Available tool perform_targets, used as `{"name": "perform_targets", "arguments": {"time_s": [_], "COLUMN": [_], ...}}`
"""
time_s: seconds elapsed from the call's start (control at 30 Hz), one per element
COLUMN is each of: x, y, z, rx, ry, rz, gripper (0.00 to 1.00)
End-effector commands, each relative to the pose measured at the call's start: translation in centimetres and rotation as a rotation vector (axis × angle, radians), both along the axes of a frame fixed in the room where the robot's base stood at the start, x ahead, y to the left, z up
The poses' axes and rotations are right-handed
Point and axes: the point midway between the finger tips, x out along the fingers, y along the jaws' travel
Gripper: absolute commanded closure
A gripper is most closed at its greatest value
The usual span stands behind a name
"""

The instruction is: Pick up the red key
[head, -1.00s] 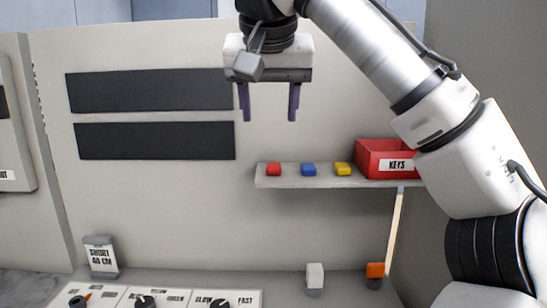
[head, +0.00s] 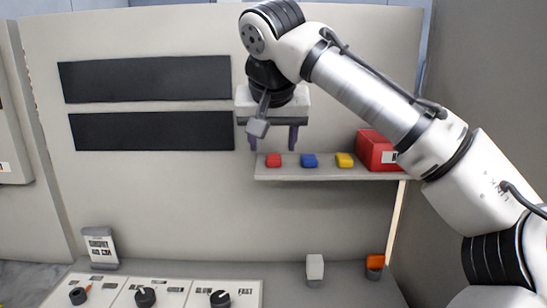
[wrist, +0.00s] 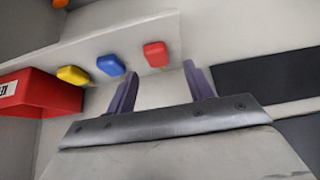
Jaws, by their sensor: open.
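The red key (head: 273,160) is a small red block on the left end of a grey wall shelf (head: 330,174). It also shows in the wrist view (wrist: 156,54), ahead of the fingers and between their lines. My gripper (head: 272,146) points down with its two purple fingers apart and nothing between them. In the head view its fingertips appear just above the red key, one to each side. In the wrist view the gripper (wrist: 158,85) shows a gap between the fingertips and the key. Whether the fingers touch the shelf cannot be told.
A blue key (head: 309,160) and a yellow key (head: 345,160) sit to the right on the shelf. A red keys box (head: 376,150) stands at its right end, partly behind my arm. Below are a control panel (head: 180,292), a white block (head: 315,268) and an orange block (head: 375,262).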

Motion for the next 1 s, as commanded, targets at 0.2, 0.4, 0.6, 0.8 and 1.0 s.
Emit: {"name": "perform_targets", "arguments": {"time_s": [0.2, 0.4, 0.6, 0.8, 1.0], "x": [1.5, 1.7, 1.7, 1.7, 1.7], "y": [-0.2, -0.2, -0.2, -0.2, -0.2], "z": [-2.3, -2.6, -2.6, -2.6, -2.6], "rx": [-0.001, -0.001, -0.001, -0.001, -0.001], "ry": [0.001, 0.000, 0.000, 0.000, 0.000], "rz": [0.000, 0.001, 0.001, 0.001, 0.001], "gripper": [0.47, 0.47, 0.63, 0.89, 0.95]}}
